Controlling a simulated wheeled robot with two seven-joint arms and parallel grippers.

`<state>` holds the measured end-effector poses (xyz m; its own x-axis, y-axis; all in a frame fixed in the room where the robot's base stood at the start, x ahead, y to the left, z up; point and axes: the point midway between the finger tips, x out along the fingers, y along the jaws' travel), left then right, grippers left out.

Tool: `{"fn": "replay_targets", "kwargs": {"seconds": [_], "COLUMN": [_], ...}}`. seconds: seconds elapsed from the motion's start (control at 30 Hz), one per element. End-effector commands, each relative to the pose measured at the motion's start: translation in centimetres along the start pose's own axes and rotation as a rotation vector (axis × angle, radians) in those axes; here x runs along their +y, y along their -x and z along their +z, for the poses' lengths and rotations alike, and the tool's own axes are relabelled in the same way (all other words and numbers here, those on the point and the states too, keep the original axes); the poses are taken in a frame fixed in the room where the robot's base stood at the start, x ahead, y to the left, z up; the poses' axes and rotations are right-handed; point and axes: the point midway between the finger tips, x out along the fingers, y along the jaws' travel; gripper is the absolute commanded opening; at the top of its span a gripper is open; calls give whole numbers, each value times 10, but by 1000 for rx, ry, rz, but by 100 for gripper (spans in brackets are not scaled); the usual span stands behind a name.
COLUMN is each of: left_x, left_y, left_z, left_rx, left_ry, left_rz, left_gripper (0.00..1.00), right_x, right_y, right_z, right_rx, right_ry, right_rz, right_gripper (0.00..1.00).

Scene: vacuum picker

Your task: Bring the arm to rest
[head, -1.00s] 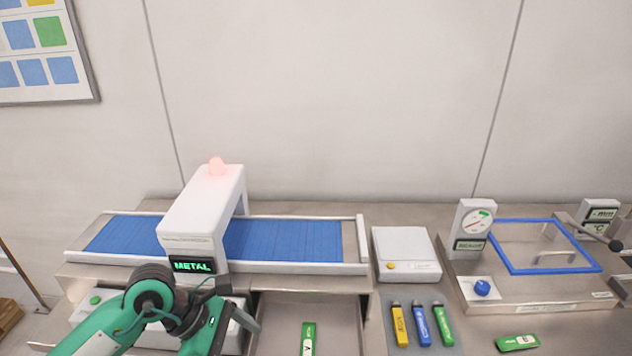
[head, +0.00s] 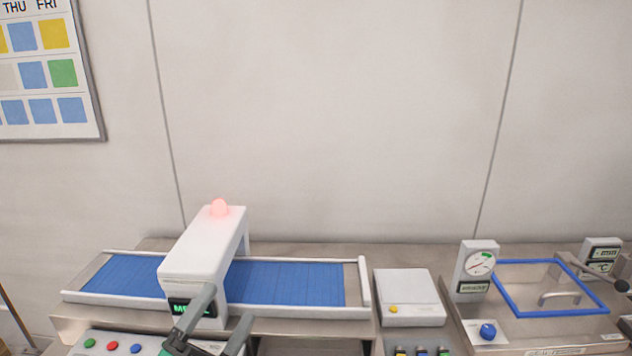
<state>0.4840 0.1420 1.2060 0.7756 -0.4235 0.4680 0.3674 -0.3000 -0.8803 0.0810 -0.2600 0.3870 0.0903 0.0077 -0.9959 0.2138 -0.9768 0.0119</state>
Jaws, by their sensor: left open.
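My left gripper (head: 226,304) is at the bottom edge of the head view, left of the middle. Its two dark grey fingers are spread apart and point up, with nothing seen between them. One finger overlaps the metal detector's display in the picture. The rest of my left arm is below the frame. My right gripper is not in view.
A white metal detector (head: 203,250) with a lit red lamp spans a blue conveyor (head: 290,283). A button panel (head: 110,344) is at lower left. A white scale (head: 408,292) and a blue-framed vacuum chamber (head: 550,311) stand right.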

Motion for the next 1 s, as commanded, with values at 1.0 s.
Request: {"fn": "replay_targets", "kwargs": {"seconds": [1.0], "left_x": [173], "left_y": [347], "left_z": [-11], "left_rx": [-1679], "left_ry": [1157], "left_rz": [998], "left_gripper": [100], "right_x": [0], "right_y": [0], "right_z": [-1], "right_rx": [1], "right_ry": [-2], "right_rz": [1], "right_gripper": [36]}}
